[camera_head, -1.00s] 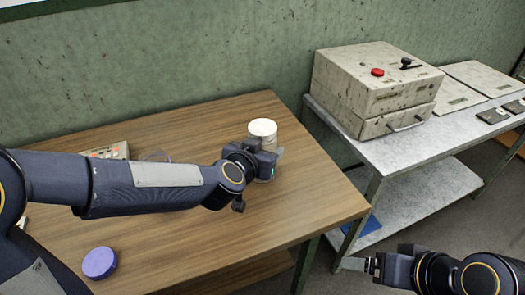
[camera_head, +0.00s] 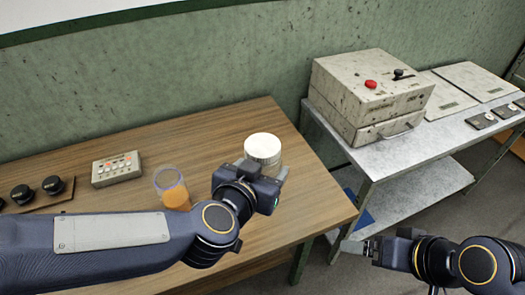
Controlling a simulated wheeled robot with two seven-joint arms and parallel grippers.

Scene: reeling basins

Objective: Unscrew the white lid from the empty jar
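The jar with the white lid (camera_head: 262,146) stands upright near the far right of the wooden table. The lid is on its top, and the jar's lower part is hidden behind my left gripper (camera_head: 263,181). That gripper is at the jar's near side, with one pale finger showing at the jar's right. The other finger is hidden, so I cannot tell whether it grips the jar. My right gripper (camera_head: 356,247) is off the table's right side, away from the jar. Its finger gap is not clear.
A jar with orange contents (camera_head: 173,192) stands left of my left gripper. A button box (camera_head: 117,169) and several black knobs (camera_head: 52,185) are farther left. A grey metal table (camera_head: 440,142) on the right carries a stained machine box (camera_head: 368,92). A gap separates the tables.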

